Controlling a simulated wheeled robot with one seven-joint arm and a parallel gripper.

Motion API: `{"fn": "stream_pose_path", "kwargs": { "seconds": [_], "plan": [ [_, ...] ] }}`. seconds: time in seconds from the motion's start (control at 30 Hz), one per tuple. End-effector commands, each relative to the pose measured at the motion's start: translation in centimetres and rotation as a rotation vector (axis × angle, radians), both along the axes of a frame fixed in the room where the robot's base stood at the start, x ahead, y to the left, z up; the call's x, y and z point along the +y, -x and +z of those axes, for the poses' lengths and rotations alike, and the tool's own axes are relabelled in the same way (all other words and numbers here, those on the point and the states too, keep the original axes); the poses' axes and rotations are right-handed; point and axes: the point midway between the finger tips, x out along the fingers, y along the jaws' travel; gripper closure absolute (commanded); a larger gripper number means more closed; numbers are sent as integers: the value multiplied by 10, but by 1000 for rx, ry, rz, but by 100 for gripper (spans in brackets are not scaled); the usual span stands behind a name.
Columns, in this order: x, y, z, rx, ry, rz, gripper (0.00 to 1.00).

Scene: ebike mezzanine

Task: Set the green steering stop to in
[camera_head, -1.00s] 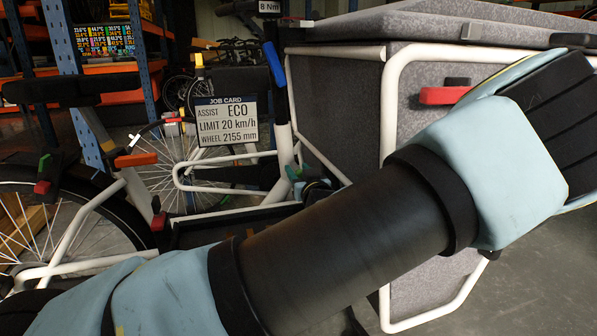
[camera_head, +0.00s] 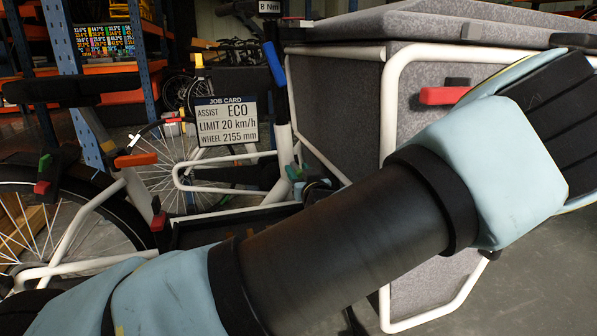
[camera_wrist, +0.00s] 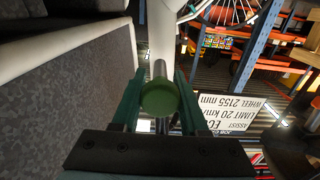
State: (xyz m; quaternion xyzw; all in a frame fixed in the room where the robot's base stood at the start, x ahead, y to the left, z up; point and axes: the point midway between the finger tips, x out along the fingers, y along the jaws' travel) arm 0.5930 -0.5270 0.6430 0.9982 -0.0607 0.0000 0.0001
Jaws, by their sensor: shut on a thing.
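The green steering stop (camera_wrist: 160,98) shows in the wrist view as a round green knob on the end of a grey metal pin, which meets a white frame tube. My gripper (camera_wrist: 160,86) has its two dark green fingers on either side of the knob and is shut on it. In the head view a small green part (camera_head: 296,173) shows at the foot of the steering column, just beyond my arm. My arm hides most of my gripper there, and I cannot read any in or out marking.
The grey cargo box (camera_head: 440,150) with white tubes stands close on the right, with a red handle (camera_head: 443,95). A job card (camera_head: 227,121) hangs behind. The bike wheel (camera_head: 60,235) and frame fill the left. Clear floor shows at lower right.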

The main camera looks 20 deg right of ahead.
Motion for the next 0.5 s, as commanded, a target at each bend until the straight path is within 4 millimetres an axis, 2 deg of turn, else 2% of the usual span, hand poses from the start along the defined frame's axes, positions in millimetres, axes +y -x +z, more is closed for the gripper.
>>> {"fn": "stream_pose_path", "kwargs": {
  "seconds": [0.37, 0.5],
  "plan": [
    [0, -1, 0, 0, 0, 0, 100],
    [-2, -17, 0, 1, 1, 3, 100]
  ]
}}
